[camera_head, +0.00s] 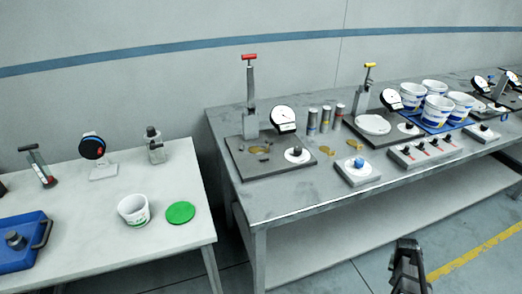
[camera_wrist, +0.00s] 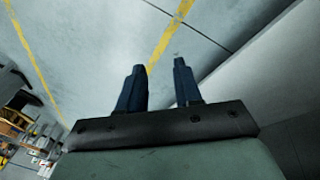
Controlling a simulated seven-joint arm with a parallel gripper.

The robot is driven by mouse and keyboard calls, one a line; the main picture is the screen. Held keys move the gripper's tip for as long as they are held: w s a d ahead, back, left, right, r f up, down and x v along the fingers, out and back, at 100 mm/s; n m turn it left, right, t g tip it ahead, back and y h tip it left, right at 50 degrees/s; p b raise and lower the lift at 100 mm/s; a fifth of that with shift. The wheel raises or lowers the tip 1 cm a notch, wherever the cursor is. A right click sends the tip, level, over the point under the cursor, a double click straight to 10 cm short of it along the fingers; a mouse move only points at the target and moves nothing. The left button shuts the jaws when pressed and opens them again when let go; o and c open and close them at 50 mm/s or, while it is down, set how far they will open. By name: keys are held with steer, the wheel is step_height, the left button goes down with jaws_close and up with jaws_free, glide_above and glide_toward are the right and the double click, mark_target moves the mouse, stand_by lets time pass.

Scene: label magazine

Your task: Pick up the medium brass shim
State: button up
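Small flat brass-coloured pieces (camera_head: 354,154) lie on the grey workbench between the two press stands. Another brass-coloured piece (camera_head: 326,150) lies to their left, by the right edge of the left press plate. A few dull, brownish flat pieces (camera_head: 257,150) lie on that plate. At this size I cannot tell which is the medium brass shim. My gripper (camera_wrist: 158,68) is open and empty in the wrist view, pointing over the floor. In the head view my gripper (camera_head: 407,257) is at the bottom right, in front of the workbench and well apart from the shims.
The left press stand (camera_head: 249,95) and the right one (camera_head: 362,95) rise beside the pieces. Dial gauges, grey cylinders (camera_head: 325,119), a blue-knobbed block (camera_head: 358,170) and a switch box (camera_head: 425,150) surround them. White buckets (camera_head: 435,111) stand right. The workbench's front strip (camera_head: 300,203) is clear.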

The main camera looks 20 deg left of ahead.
steer(key=w+d+r+m+t+h, duration=0.1)
steer(key=w+d+r+t, duration=0.2)
steer(key=w+r, duration=0.9)
steer(key=w+d+r+t+h, duration=0.1)
steer(key=w+d+r+t, duration=0.15)
steer(key=w+r, duration=0.85)
steer(key=w+r+m+t+h, duration=0.1)
steer(key=w+r, duration=0.3)
steer(key=r, duration=0.9)
steer(key=w+r+t, duration=0.2)
steer(key=w+r, duration=0.2)
steer(key=r, duration=0.9)
steer(key=a+r+g+y, duration=0.1)
steer(key=a+r+y, duration=0.1)
steer(key=a, duration=1)
steer(key=n+g+y, duration=0.4)
steer(key=n+g, duration=0.3)
steer(key=g, duration=0.2)
glide_above(258, 147)
steer(key=d, duration=0.4)
steer(key=f, duration=0.6)
steer(key=shift+w+d+f, duration=0.15)
steer(key=shift+d+f, duration=0.1)
steer(key=shift+w+a+f, duration=0.1)
steer(key=shift+a+f, duration=0.05)
steer(key=shift+f, duration=1.3)
steer(key=shift+w+a+f, duration=0.1)
steer(key=shift+a+f, duration=0.05)
steer(key=shift+f, duration=1.3)
